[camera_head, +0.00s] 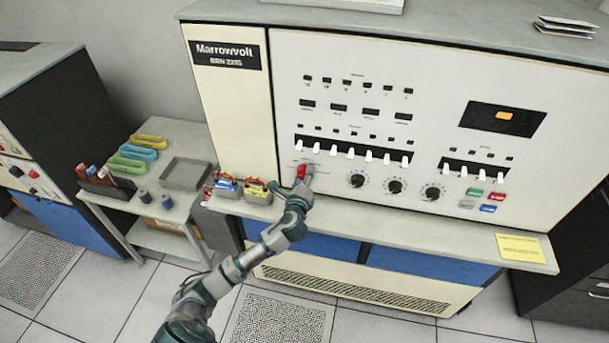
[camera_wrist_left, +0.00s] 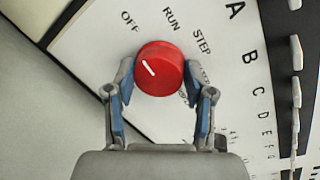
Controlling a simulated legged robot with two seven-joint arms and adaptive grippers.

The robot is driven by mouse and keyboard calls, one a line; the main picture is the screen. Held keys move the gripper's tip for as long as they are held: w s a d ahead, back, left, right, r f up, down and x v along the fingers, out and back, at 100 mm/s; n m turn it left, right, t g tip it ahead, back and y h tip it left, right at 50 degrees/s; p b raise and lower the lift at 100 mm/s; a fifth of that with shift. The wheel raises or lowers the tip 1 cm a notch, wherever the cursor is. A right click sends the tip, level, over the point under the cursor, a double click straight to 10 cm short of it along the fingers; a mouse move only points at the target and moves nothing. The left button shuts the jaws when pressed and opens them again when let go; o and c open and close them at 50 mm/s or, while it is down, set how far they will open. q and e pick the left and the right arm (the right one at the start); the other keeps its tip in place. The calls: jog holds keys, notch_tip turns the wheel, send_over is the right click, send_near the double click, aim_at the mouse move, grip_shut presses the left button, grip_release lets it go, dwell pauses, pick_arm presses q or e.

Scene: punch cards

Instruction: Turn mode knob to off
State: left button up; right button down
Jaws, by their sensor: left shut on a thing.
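The red mode knob (camera_head: 301,172) is on the cream front panel of the console, left of the black knobs. In the left wrist view the knob (camera_wrist_left: 160,64) is round with a short white mark. The mark points up and left, roughly to the side of the OFF label (camera_wrist_left: 130,21); RUN and STEP are printed further right. My left gripper (camera_wrist_left: 158,88) is shut on the knob, one blue-padded finger on each side. In the head view my left gripper (camera_head: 305,181) partly covers the knob. My right gripper is not in view.
White toggle switches (camera_head: 350,152) run in a row just above the knob. Black knobs (camera_head: 357,180) sit to its right. A narrow ledge (camera_head: 400,238) juts out below, with two small battery-like boxes (camera_head: 257,191) left of my gripper. A side table (camera_head: 150,208) stands left.

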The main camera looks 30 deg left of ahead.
pick_arm(q)
jog(key=shift+a+n, duration=0.1)
jog(key=shift+n, duration=0.2)
jog(key=o, duration=1.2)
jog(key=shift+a, duration=0.1)
jog(key=shift+c, duration=0.2)
jog(key=shift+s, duration=0.15)
jog(key=f+v, duration=0.1)
jog(key=v, duration=1)
jog(key=shift+s+r, duration=0.35)
